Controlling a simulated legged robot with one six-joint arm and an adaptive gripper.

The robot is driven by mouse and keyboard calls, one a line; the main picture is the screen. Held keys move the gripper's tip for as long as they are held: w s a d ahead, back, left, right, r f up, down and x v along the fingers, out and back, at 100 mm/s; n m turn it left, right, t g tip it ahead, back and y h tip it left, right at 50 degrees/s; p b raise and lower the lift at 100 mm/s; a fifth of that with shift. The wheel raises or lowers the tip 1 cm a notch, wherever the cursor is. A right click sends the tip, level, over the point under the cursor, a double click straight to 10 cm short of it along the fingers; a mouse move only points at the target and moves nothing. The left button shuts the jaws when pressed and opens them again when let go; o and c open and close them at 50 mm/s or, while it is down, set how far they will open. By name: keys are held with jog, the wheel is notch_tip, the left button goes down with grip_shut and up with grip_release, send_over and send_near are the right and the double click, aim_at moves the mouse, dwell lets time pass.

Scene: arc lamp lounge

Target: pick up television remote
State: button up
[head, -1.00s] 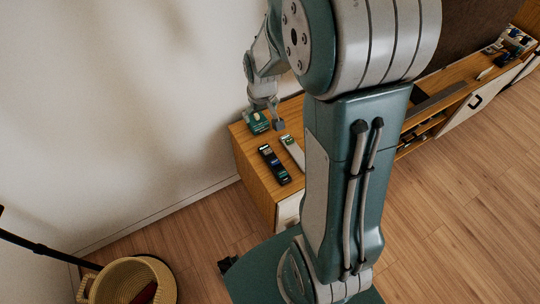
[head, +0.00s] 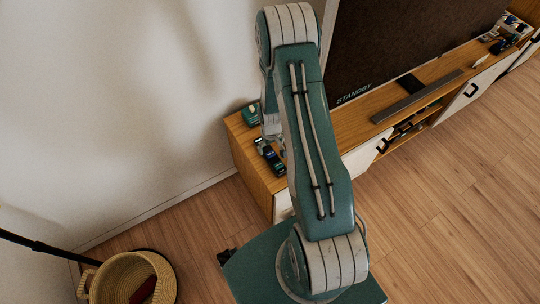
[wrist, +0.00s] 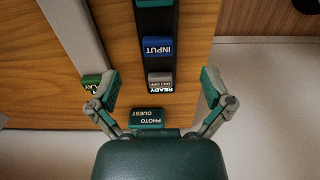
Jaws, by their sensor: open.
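A black remote (wrist: 160,60) with a blue INPUT button and a grey ON/OFF button marked READY lies on the wooden cabinet. In the head view the black remote (head: 268,155) is partly covered by my arm. My gripper (wrist: 160,90) is open, with one finger on each side of the black remote's near end and nothing held between them. It also shows at the cabinet in the head view (head: 271,130), mostly hidden. A grey remote (wrist: 78,30) with a green PLAY label lies left of the black one, close to my left finger.
A small green block marked PHOTO GUEST (wrist: 147,119) sits below the black remote's end. A green item (head: 251,115) stands at the cabinet's wall end. The television (head: 400,45) and a soundbar (head: 415,97) are right. A basket (head: 130,280) stands on the floor.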

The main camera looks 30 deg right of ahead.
aim_at(270, 152)
jog(key=shift+w+d+f, duration=0.1)
jog(key=shift+w+f, duration=0.05)
jog(key=shift+f, duration=0.95)
jog(key=shift+w+a+f, duration=0.1)
jog(key=shift+w+f, duration=0.1)
jog(key=shift+f, duration=0.85)
jog(key=shift+w+d+f, duration=0.1)
jog(key=shift+w+f, duration=0.05)
jog(key=shift+f, duration=0.95)
jog(key=c, duration=1.2)
